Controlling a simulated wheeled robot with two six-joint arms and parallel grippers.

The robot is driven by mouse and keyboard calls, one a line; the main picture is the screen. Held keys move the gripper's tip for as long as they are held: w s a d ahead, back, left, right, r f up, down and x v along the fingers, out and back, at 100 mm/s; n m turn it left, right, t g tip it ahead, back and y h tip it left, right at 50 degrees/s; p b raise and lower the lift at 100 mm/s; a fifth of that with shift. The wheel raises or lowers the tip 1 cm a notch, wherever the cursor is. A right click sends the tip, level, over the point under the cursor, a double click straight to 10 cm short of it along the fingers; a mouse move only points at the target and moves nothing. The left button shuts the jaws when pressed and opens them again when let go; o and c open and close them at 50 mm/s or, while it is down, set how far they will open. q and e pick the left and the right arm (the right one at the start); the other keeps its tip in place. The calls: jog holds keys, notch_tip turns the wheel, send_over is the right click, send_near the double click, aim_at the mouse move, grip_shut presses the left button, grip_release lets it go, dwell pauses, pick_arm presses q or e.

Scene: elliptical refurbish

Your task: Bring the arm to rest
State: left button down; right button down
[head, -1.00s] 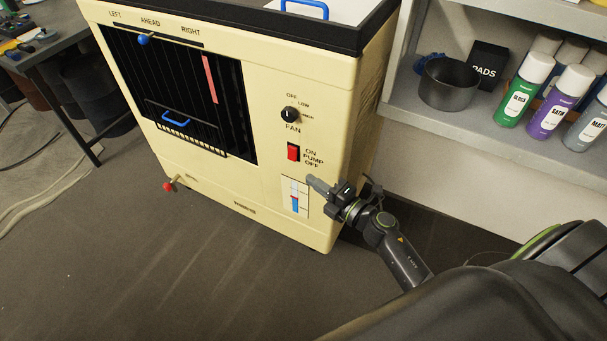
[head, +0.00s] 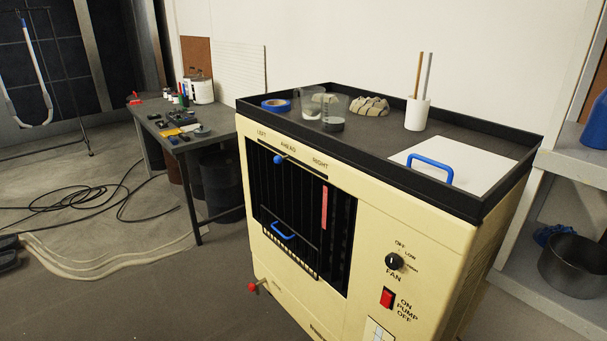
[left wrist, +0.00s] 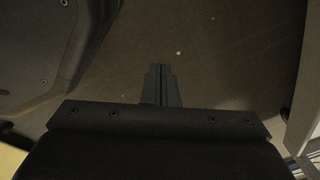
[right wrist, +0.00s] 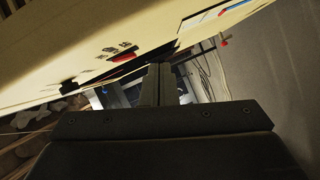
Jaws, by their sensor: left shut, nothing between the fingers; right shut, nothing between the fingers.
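My left gripper (left wrist: 161,72) shows in the left wrist view, shut and empty, over the bare dark floor. My right gripper (right wrist: 159,72) shows in the right wrist view, shut and empty, close to the cream cooler's panel (right wrist: 110,40); whether it touches cannot be told. Neither gripper shows in the head view. The cream cooler (head: 365,250) stands upright there, with a black fan knob (head: 394,261), a red pump switch (head: 387,298), a dark louvre grille (head: 300,215) with a blue handle, and a red-tipped knob (head: 252,287) low on its left.
A black tray top (head: 385,142) on the cooler holds blue tape, clear cups, a white pot with sticks and a white panel with a blue handle. A cluttered workbench (head: 185,137) stands behind left. A shelf with a dark pot (head: 573,263) is at right. Floor cables lie left.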

jog(key=s+d+f+m+g+h+p, duration=0.2)
jog(key=s+f+m+g, duration=0.3)
jog(key=s+f, duration=0.4)
jog(key=s+d+f+m+g+h+p, duration=0.25)
jog(key=s+f+m, duration=0.35)
jog(key=s+f, duration=0.3)
jog(key=s+a+f+m+g+p, duration=0.1)
jog(key=s+f+m+g, duration=0.2)
jog(key=s, duration=0.8)
jog(key=s+a+f+m+g+p, duration=0.1)
jog(key=s+f+m+g, duration=0.2)
jog(key=s, duration=0.8)
jog(key=shift+a+f+m+g, duration=0.3)
jog(key=shift+a+f+g, duration=0.15)
jog(key=shift+f, duration=0.1)
jog(key=shift+s, duration=0.1)
